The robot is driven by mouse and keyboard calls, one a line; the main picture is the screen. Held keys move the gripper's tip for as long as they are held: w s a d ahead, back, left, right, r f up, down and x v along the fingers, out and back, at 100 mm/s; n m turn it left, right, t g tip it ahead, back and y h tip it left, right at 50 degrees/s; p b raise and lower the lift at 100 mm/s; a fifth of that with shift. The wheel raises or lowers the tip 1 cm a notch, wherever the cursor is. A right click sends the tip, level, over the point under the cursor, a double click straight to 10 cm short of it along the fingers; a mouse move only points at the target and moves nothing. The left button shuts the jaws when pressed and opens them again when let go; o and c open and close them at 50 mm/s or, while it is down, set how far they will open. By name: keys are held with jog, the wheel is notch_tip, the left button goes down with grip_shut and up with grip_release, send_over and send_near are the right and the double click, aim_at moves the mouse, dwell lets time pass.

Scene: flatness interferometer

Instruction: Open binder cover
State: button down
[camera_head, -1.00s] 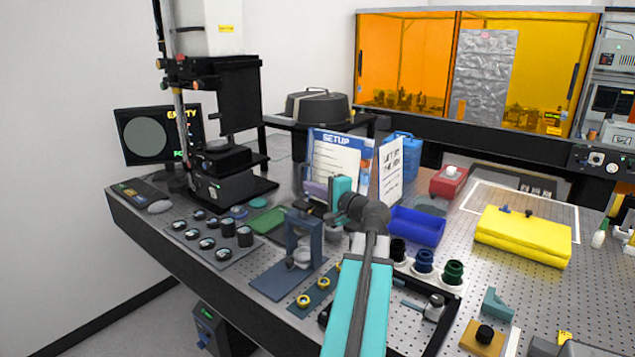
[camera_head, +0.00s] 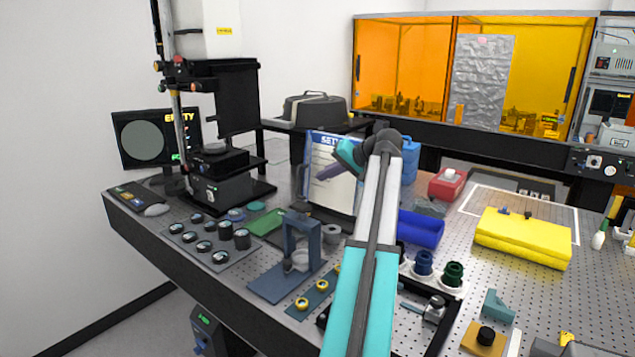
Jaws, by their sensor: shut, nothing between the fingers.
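The binder (camera_head: 341,192) stands upright near the back of the optical table, with a blue "SETUP" header and a white page on its front. My gripper (camera_head: 321,176) is in front of the binder's upper part, its purple-grey fingers pointing left and slightly down. The fingers are shut and empty. I cannot tell whether they touch the binder. My wrist and forearm hide the binder's right side and whatever stands just right of it.
A blue-grey stand (camera_head: 300,240) and dark round parts on a mat (camera_head: 190,250) lie to the left. A yellow folded cloth (camera_head: 522,238) lies at the right. Perforated table shows between bin and cloth.

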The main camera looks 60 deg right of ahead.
jog(key=s+d+r+n+g, duration=0.3)
jog(key=s+d+r, duration=0.1)
jog(key=s, duration=0.1)
jog(key=shift+d+g+y+b, duration=0.2)
jog(key=shift+g+y+b, duration=0.1)
jog(key=shift+y+b, duration=0.1)
jog(key=w+a+f+p, duration=0.1)
jog(key=w+f+p, duration=0.2)
jog(key=w+f, duration=0.4)
jog(key=shift+w+a+f, duration=0.3)
jog(key=shift+w+a, duration=0.05)
jog(key=shift+w, duration=0.95)
jog(key=shift+s, duration=0.1)
